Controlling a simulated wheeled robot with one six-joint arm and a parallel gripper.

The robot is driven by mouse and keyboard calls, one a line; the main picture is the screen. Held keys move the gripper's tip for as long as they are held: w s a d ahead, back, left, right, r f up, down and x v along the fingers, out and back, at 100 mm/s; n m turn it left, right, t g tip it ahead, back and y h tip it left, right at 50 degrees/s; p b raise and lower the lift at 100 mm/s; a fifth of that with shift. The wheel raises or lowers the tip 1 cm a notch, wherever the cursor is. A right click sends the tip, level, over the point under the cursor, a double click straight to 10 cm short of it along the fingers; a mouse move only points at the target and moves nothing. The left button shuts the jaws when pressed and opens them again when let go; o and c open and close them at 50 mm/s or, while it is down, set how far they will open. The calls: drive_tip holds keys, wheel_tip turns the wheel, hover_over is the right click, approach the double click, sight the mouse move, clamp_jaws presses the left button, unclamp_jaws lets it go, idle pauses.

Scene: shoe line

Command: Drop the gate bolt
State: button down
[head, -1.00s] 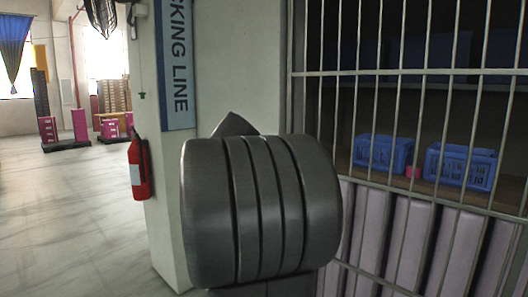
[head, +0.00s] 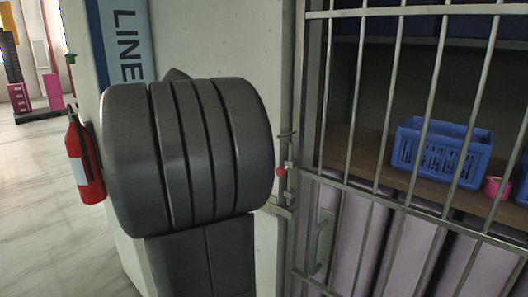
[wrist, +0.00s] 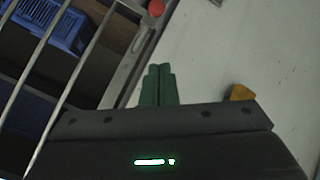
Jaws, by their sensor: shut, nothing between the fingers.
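The gate bolt (head: 281,172) shows a small red knob at the left edge of the barred gate (head: 420,11), beside the wall post. The red knob also shows at the top of the wrist view (wrist: 156,8). My gripper (wrist: 159,68) has green fingers pressed together with nothing between them. The fingers point toward the gate's edge strip and are apart from the knob, which lies beyond their tips. In the head view my dark grey arm hides my gripper. A vertical pull handle (head: 321,243) is on the gate below the bolt.
Behind the bars, a blue basket (head: 440,150) and a pink roll (head: 497,187) sit on a shelf. A red fire extinguisher (head: 84,160) hangs on the pillar at left. Open floor (head: 40,190) lies at far left.

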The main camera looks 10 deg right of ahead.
drive_tip(key=shift+s+r, duration=0.1)
drive_tip(key=shift+s, duration=0.15)
drive_tip(key=shift+w+d, duration=0.1)
drive_tip(key=shift+w, duration=0.05)
drive_tip(key=s+f+p+x, duration=0.2)
drive_tip(key=x, duration=1)
drive_tip(key=shift+f, duration=0.25)
wheel_tip(320, 180, down, 5)
drive_tip(key=b, duration=0.7)
drive_tip(key=shift+s+f, duration=0.1)
